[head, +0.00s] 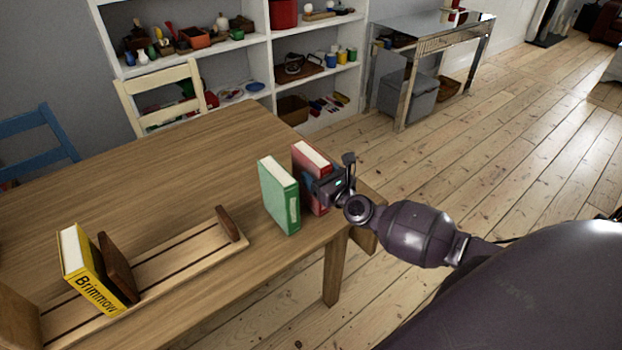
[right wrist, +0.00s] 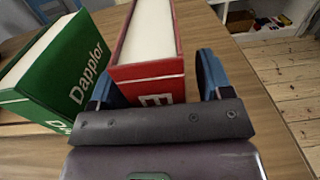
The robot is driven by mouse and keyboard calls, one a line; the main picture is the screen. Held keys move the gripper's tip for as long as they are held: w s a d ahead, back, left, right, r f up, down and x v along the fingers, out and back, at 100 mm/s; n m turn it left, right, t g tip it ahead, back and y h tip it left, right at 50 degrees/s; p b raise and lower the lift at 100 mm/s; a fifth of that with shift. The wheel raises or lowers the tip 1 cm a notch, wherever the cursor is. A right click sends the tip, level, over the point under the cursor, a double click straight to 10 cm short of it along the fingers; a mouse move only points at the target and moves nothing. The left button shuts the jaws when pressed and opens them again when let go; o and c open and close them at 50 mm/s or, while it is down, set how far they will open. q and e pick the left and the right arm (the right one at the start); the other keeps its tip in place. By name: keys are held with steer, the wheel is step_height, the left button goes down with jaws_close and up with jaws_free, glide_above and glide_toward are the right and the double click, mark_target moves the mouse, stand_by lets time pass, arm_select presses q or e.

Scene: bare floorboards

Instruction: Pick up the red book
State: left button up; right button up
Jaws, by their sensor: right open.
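The red book (head: 309,163) stands upright near the right end of the wooden table, its white page block facing up. In the right wrist view the red book (right wrist: 150,72) stands between the two blue fingers of my right gripper (right wrist: 158,82). The fingers are open, one on each side of its spine; whether either touches it I cannot tell. In the head view my right gripper (head: 334,186) is at the book's right side and covers part of it. My left gripper is not in view.
A green book (head: 280,196) stands upright just left of the red one. A wooden book rack (head: 185,255) on the table (head: 190,165) holds a yellow book (head: 85,270). Two chairs, white shelves (head: 255,55) and a side table (head: 430,40) are behind. Floor at right is clear.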

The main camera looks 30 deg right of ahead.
steer(key=shift+w, duration=0.4)
jaws_close()
steer(key=shift+r, duration=0.1)
